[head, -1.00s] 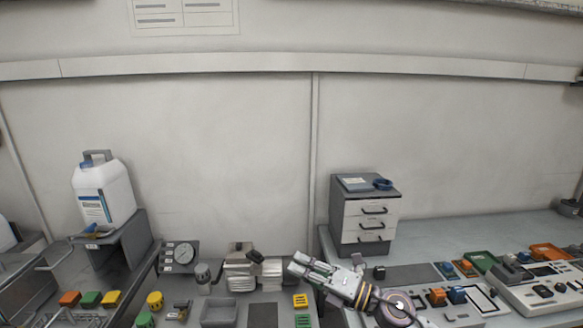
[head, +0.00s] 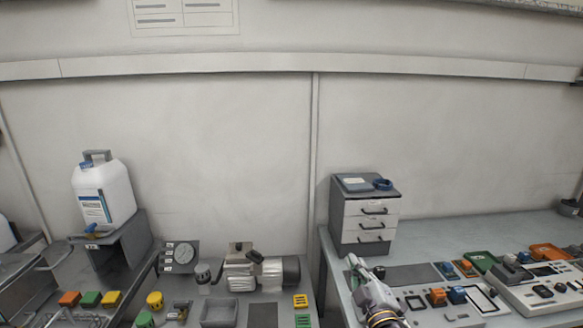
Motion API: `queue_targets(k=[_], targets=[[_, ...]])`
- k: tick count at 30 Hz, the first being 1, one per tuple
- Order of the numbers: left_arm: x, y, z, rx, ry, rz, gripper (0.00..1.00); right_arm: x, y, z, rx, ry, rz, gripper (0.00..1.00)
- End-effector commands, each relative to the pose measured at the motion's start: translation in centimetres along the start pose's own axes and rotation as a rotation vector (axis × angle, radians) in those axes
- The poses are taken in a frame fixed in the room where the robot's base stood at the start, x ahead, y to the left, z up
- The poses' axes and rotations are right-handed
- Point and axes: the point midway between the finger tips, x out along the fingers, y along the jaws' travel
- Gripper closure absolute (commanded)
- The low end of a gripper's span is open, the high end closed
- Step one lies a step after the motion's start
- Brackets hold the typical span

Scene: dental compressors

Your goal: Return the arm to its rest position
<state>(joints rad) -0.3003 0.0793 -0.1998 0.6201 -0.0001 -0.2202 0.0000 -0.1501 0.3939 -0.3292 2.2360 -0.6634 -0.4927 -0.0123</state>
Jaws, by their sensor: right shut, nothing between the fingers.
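My right gripper (head: 356,266) shows at the lower middle right of the head view. Its arm comes in from the bottom edge, and the gripper points up and to the left. It is shut with nothing in it. It is over the left part of the right bench (head: 425,240), in front of the drawer cabinet. My left gripper is not in view.
A motor unit (head: 268,273) stands on the left bench, left of my gripper. A grey drawer cabinet (head: 364,220) stands behind it. Control panels (head: 535,290) and coloured parts lie to the right. A white jug (head: 104,193) stands far left on a grey stand.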

Motion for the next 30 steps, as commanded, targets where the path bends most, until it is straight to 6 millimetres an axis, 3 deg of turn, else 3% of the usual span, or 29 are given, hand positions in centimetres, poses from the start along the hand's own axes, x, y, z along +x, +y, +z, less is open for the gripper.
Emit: queue_targets(k=[8, 15, 24, 30], targets=[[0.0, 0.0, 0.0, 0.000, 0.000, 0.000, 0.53, -3.4, -2.5, 6.2, 0.207, -0.297, -0.087, 1.00], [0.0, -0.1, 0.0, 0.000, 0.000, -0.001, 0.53, -8.0, -5.8, 10.6, 0.364, -0.548, -0.193, 1.00], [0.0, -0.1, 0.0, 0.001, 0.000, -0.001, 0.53, -15.4, -10.3, 14.0, 0.538, -0.851, -0.357, 1.00], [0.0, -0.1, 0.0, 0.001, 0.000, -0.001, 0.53, -20.2, -12.6, 14.7, 0.622, -1.012, -0.465, 1.00]])
